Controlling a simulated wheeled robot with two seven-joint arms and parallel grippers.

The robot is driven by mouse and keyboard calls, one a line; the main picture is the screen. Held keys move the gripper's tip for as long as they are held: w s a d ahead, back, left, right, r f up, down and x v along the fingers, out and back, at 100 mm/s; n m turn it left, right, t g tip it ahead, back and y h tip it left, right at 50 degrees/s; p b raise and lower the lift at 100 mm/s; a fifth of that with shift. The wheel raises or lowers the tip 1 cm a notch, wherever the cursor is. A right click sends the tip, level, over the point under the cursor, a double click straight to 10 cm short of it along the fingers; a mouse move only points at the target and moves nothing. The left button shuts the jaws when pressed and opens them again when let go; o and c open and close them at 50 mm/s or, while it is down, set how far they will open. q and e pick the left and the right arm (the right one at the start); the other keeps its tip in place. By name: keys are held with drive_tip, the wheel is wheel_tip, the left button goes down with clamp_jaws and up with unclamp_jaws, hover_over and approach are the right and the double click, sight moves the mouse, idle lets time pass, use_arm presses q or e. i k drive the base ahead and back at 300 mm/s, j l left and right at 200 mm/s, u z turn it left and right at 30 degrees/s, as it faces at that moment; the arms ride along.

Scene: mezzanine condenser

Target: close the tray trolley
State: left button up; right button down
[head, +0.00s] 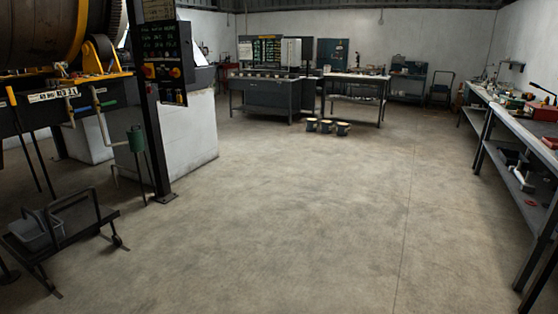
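Neither of my grippers shows in the head view. A low dark trolley-like frame (82,219) with upright loop handles and a small wheel stands at the lower left, carrying a grey bin (36,232). A small dark cart (440,90) with an upright handle stands far off by the back wall, too small to make out in detail. I cannot tell which of these, if either, is the tray trolley, or whether any tray is open.
A large drum machine (40,35) and a post with a control panel (162,55) stand at the left. A long bench (520,128) lines the right side. Several pots (327,127) sit on the floor before the back benches (265,92). The middle floor is clear.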

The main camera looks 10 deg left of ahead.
sight(83, 216)
drive_tip(key=i+j+u, duration=0.15)
drive_tip(key=i+u, duration=0.25)
drive_tip(key=i+j+u, duration=0.1)
drive_tip(key=i+u, duration=0.15)
drive_tip(key=u, duration=0.15)
drive_tip(key=i+u, duration=0.4)
drive_tip(key=i+l+u, duration=0.2)
drive_tip(key=u, duration=0.25)
